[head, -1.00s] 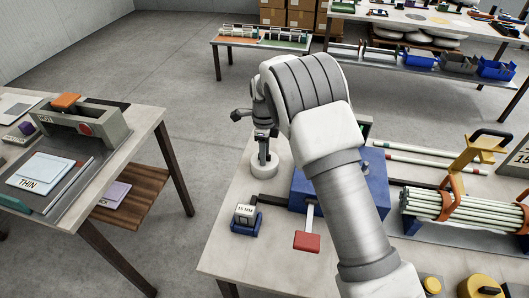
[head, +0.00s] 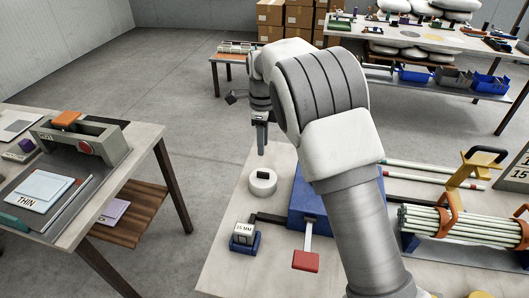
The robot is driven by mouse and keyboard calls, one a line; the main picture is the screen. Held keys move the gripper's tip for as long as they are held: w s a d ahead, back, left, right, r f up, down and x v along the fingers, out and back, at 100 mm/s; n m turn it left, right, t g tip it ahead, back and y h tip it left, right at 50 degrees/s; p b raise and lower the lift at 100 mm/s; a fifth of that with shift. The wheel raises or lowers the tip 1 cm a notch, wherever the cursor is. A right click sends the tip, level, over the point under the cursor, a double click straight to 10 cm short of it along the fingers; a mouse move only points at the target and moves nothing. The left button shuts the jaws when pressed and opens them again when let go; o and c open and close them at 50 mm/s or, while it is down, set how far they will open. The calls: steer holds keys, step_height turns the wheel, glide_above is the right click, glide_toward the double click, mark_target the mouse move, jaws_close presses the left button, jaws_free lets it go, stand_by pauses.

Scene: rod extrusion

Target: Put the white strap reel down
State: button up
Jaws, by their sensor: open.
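The white strap reel (head: 263,183) lies flat on the pale worktable (head: 232,208), near its left edge and left of the blue machine. It is a short white ring with a dark centre. My gripper (head: 262,150) hangs above the reel, pointing down, with a gap between its fingertips and the reel. The gripper is open and empty. My arm hides part of the table and the blue machine.
A blue machine (head: 308,205) with a red-ended lever (head: 306,260) stands beside the reel. A small labelled block (head: 243,234) sits in front. Bundled pale rods (head: 465,228) lie at the right. Another table (head: 150,150) stands at the left, across a floor gap.

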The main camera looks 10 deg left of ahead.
steer(key=s+d+r+n+t+y, duration=0.1)
steer(key=s+d+r+n, duration=0.35)
steer(key=d+r, duration=0.4)
steer(key=s+d+r+n+t, duration=0.1)
steer(key=s+d+r+n, duration=0.3)
steer(key=d+r, duration=0.45)
steer(key=s+d+n+t, duration=0.1)
steer(key=s+d+n, duration=0.2)
steer(key=s, duration=0.4)
steer(key=s+d+n+t, duration=0.1)
steer(key=s+d+n, duration=0.2)
steer(key=s+d, duration=0.2)
steer(key=s+d+f+n+t+h, duration=0.1)
steer(key=s+d+n, duration=0.2)
steer(key=s, duration=0.6)
steer(key=shift+s+d+t, duration=0.3)
steer(key=shift+d, duration=0.15)
steer(key=shift+n, duration=0.25)
steer(key=shift+d+r+p, duration=0.1)
steer(key=shift+r+p, duration=0.5)
steer(key=shift+p, duration=0.05)
